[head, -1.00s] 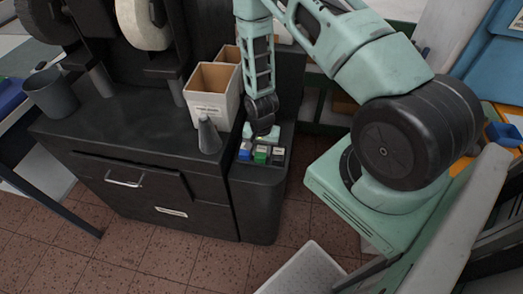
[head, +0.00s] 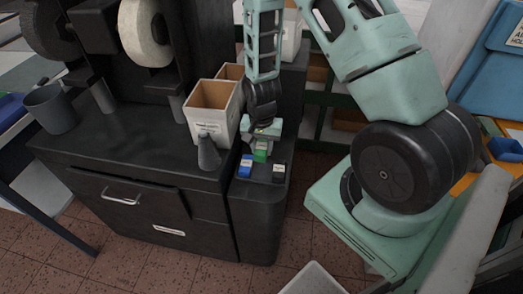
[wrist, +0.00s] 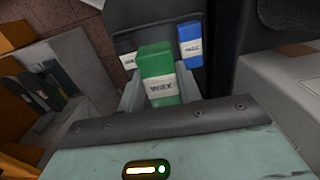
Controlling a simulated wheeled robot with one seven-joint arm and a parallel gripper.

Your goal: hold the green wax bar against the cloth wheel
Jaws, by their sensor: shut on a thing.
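The green wax bar (head: 261,154) is in my gripper (head: 262,142), above the black side stand. In the wrist view the green bar (wrist: 159,74) stands between the two fingers of my gripper (wrist: 160,92), its label reading WAX. The pale cloth wheel (head: 146,32) is on the machine at the upper left of the head view, well apart from the bar. The cloth wheel is outside the wrist view.
A darker wheel (head: 47,32) and a grey cup (head: 50,108) are farther left.

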